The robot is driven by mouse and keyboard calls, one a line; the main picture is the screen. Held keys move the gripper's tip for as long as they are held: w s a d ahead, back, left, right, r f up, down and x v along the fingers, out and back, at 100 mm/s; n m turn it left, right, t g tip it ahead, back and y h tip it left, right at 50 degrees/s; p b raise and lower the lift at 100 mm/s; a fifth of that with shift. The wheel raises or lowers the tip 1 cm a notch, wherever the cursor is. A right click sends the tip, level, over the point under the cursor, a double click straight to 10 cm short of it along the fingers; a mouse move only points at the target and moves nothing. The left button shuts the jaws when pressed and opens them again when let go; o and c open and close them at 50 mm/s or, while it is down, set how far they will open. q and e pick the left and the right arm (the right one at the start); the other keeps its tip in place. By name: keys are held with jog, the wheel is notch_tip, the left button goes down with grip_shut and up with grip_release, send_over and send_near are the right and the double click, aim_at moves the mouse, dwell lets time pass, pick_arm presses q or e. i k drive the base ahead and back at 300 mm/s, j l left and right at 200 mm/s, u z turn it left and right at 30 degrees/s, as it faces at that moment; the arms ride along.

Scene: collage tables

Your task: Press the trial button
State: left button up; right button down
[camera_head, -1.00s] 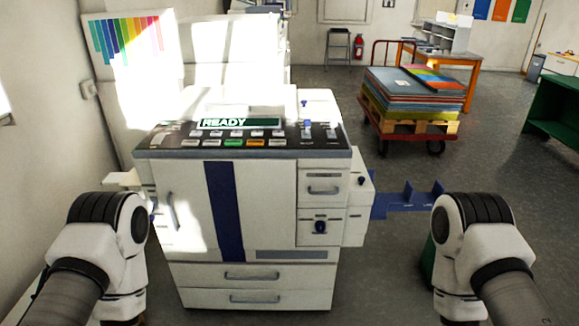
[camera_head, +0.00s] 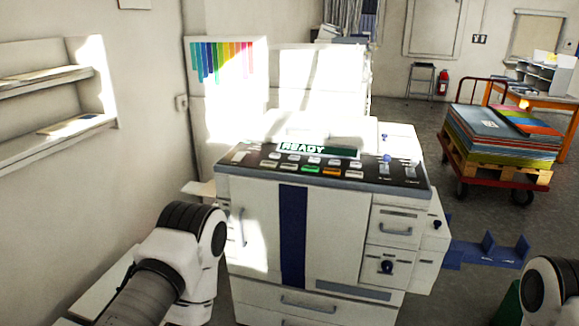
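A white printing machine (camera_head: 335,232) with a dark blue vertical stripe stands in front of me, a little right of centre. Its black control panel (camera_head: 262,160) on top has a display (camera_head: 318,150) reading "READY" and rows of small buttons, among them a green one (camera_head: 310,168) and an orange one (camera_head: 332,171). The button labels are too small to read, so I cannot tell which is the trial button. My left arm shows at the lower left and my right arm at the lower right edge. Neither gripper's fingers are in view.
A red cart (camera_head: 497,179) with a pallet of coloured sheets stands at the right. A blue bracket-like tray (camera_head: 487,250) juts from the machine's right side. Wall shelves (camera_head: 50,90) are at the left. Grey floor is open between machine and cart.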

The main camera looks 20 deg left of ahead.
aim_at(287, 165)
jog(key=i+u, duration=0.2)
jog(key=i, duration=0.25)
jog(key=i+l+u, duration=0.2)
jog(key=i, duration=0.3)
jog(key=i+l+u, duration=0.25)
jog(key=i, duration=0.2)
